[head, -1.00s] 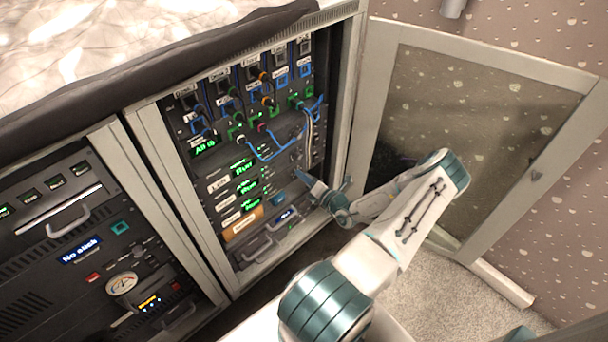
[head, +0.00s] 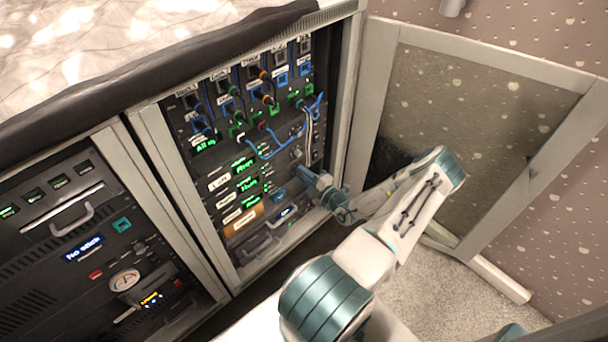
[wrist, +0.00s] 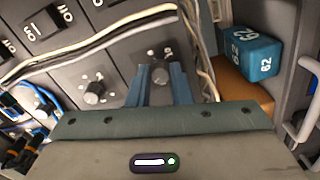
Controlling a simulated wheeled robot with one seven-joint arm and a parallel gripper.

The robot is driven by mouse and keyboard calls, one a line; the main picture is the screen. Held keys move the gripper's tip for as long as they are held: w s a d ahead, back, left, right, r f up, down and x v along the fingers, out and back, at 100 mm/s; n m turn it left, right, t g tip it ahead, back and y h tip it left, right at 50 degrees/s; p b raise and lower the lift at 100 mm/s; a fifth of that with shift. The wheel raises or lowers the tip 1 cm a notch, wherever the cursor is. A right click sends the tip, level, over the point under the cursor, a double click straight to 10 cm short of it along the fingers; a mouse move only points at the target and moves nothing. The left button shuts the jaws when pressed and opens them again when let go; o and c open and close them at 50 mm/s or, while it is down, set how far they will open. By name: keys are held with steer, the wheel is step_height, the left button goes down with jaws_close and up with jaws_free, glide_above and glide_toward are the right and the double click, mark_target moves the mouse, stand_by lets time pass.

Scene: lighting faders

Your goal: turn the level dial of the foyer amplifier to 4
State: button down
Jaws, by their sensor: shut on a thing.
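A dark round dial (wrist: 160,73) shows in the wrist view on a grey panel, with small marks around it. My gripper (wrist: 162,78) is shut on this dial, with one blue finger on each side. The dial's pointer and the number it stands at are too small to read. A second, similar dial (wrist: 94,92) sits to the left, apart from the fingers. In the head view my gripper (head: 304,174) reaches the right part of the open rack, and its fingers hide the dial there. No foyer label is readable.
White cables (wrist: 95,42) run across the panel close to the fingertips. A teal numbered box (wrist: 250,52) and an orange box (wrist: 240,92) are to the right. Blue cables (head: 265,152) hang over the rack. The glazed door (head: 475,130) stands open beside my arm.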

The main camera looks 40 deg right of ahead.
steer(key=shift+d+m, duration=0.1)
steer(key=shift+m, duration=0.3)
steer(key=c, duration=1.3)
jaws_free()
steer(key=s+d+p, duration=0.1)
steer(key=s, duration=1.2)
steer(key=shift+s, duration=0.4)
